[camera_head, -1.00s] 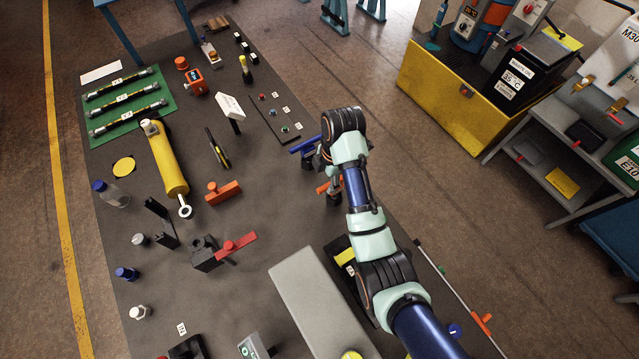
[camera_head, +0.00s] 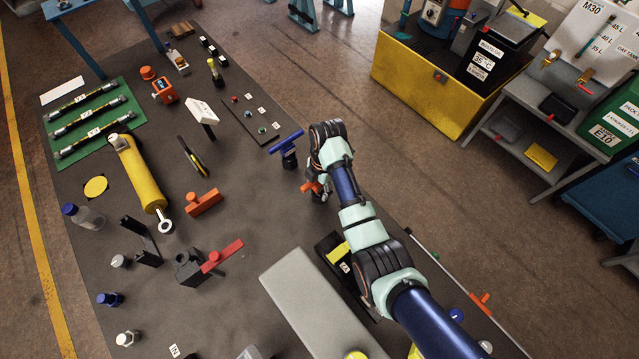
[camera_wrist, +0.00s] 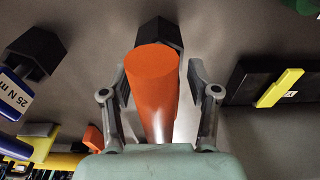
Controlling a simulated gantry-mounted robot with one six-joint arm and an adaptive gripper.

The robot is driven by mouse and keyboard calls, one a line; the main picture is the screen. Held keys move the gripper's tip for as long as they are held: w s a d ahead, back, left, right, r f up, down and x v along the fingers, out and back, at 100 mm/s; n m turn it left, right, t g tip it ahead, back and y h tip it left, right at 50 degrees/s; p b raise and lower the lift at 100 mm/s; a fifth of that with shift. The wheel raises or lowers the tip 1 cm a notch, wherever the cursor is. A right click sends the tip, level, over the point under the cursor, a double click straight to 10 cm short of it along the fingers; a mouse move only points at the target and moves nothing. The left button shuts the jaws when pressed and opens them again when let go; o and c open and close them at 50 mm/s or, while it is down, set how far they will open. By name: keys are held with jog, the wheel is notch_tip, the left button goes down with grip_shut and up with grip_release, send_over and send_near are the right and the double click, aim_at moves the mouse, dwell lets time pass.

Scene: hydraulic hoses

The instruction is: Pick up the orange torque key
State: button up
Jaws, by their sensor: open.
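The orange torque key (camera_wrist: 154,95) stands between the two open fingers of my gripper (camera_wrist: 158,82) in the wrist view. Its orange bar reaches toward the camera, and a black hexagonal end (camera_wrist: 161,31) shows behind it. Gaps show between the fingertips and the bar, so it is not gripped. In the head view, the orange key (camera_head: 311,187) peeks out left of my gripper (camera_head: 320,190), mostly hidden by my wrist.
A blue T-shaped key (camera_head: 287,142) stands close behind my gripper; its label reads 25 N m in the wrist view (camera_wrist: 14,95).

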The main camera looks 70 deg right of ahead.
grip_shut()
dwell(0.4)
notch_tip(320, 180, up, 9)
jog(key=shift+r+p, duration=0.1)
jog(key=shift+p, duration=1)
notch_tip(320, 180, up, 11)
jog(key=p, duration=1.1)
jog(key=shift+p, duration=0.35)
